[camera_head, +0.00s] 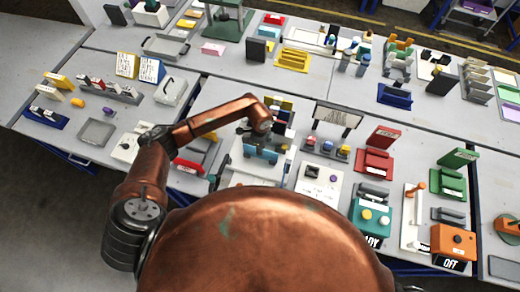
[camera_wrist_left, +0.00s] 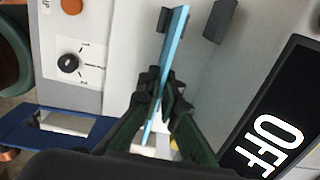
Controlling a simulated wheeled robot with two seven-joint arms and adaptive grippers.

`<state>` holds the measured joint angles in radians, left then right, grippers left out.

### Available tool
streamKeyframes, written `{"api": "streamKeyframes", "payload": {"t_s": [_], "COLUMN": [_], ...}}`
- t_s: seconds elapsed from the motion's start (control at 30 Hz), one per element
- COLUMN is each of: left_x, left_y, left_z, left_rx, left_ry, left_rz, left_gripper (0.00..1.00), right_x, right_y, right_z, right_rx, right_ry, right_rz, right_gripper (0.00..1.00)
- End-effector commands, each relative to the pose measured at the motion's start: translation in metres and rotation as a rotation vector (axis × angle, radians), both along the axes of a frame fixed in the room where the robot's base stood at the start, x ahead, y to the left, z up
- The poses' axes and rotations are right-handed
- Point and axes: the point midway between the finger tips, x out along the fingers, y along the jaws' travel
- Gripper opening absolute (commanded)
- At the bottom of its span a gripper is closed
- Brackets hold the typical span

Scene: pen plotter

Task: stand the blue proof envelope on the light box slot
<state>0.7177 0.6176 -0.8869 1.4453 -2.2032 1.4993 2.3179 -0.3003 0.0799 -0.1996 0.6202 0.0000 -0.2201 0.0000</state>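The blue proof envelope (camera_wrist_left: 174,48) is a thin light blue panel, seen almost edge-on in the left wrist view. My left gripper (camera_wrist_left: 162,82) is shut on it, with a dark finger on each side. In the head view my left gripper (camera_head: 264,138) is over a pale unit left of centre, with light blue showing around it. Two dark grey blocks stand on a pale surface by the envelope's far end, one on the right (camera_wrist_left: 220,20) and one partly behind the envelope. They may be the light box slot; I cannot tell if the envelope touches them. My right gripper is out of view.
A black panel reading OFF (camera_wrist_left: 270,130) is close on the right in the wrist view. A dial plate (camera_wrist_left: 80,64) and a blue frame (camera_wrist_left: 45,130) are on the left. Red (camera_head: 374,162) and green (camera_head: 448,184) units stand right of the gripper in the head view.

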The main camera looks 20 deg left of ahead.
Motion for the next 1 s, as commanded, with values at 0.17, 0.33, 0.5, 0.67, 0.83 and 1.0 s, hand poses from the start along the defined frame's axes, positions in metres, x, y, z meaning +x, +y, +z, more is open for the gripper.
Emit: {"api": "streamKeyframes", "payload": {"t_s": [0.17, 0.33, 0.5, 0.67, 0.83, 1.0], "left_x": [0.000, 0.000, 0.000, 0.002, 0.002, 0.001], "left_y": [0.000, 0.000, 0.000, 0.000, 0.000, 0.000], "left_z": [0.000, 0.000, 0.001, 0.013, 0.044, 0.080], "left_rx": [0.000, 0.000, 0.000, 0.000, 0.000, 0.001], "left_ry": [0.000, 0.000, 0.000, -0.003, -0.005, -0.004], "left_rz": [0.000, 0.000, 0.000, 0.000, -0.002, -0.002], "left_gripper": [0.17, 0.22, 0.22, 0.22, 0.22, 0.22], "right_x": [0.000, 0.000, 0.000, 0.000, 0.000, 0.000], "right_y": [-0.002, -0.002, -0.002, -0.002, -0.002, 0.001], "right_z": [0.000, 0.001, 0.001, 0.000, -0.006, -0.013], "right_rx": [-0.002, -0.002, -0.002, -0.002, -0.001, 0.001], "right_ry": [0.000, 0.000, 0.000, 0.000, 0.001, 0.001], "right_rz": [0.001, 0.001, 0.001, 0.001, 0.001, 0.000], "right_gripper": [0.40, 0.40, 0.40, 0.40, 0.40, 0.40]}}
